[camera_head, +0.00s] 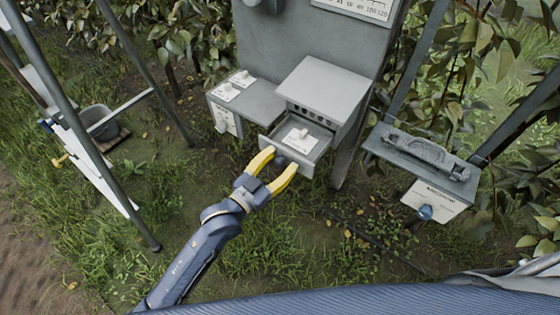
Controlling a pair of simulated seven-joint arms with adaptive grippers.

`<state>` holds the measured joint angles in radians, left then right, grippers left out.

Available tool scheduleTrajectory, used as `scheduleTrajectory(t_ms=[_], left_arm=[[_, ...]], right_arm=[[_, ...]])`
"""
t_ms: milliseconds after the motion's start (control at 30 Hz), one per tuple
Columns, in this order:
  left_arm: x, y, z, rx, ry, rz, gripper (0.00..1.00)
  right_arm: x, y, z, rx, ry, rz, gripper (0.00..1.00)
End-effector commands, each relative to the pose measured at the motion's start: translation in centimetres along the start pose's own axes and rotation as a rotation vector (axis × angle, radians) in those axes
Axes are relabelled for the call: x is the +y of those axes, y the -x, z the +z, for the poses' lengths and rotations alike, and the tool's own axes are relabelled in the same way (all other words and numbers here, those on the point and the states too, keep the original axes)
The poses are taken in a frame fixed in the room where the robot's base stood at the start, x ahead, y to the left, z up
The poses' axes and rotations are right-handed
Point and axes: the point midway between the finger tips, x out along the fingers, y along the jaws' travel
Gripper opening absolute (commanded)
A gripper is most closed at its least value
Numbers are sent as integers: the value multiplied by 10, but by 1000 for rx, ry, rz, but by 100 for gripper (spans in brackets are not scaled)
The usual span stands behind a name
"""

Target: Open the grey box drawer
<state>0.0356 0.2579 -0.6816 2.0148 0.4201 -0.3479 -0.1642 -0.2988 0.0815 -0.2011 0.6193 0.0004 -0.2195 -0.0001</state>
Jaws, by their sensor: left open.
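The grey box (330,88) stands in the middle against a grey panel. Its drawer (312,157) is pulled out toward me, and a small white item (300,139) lies inside it. My left gripper (281,167) comes in from the lower left. Its yellow fingers are spread open at the drawer's front, close to the handle area; I cannot tell whether they touch it. The handle is largely hidden by the fingers. My right gripper does not show.
A lower grey box (262,103) with switches adjoins at the left. Metal poles and leafy bushes surround the area. Grass in front is open.

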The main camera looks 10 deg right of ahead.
Motion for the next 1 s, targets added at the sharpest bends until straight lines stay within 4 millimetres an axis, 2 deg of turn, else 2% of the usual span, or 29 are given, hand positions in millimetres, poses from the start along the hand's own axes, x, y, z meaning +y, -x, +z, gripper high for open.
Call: scheduleTrajectory(t_ms=[167, 500, 700, 1000], left_arm=[[0, 13, 1, -1, 0, 0, 50], [0, 71, 1, -3, -1, 0, 50], [0, 99, 1, -2, 0, 1, 50], [0, 119, 0, -1, 0, 0, 50]], right_arm=[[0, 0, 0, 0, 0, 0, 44], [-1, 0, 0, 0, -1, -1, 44], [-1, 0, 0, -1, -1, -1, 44], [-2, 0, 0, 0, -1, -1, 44]])
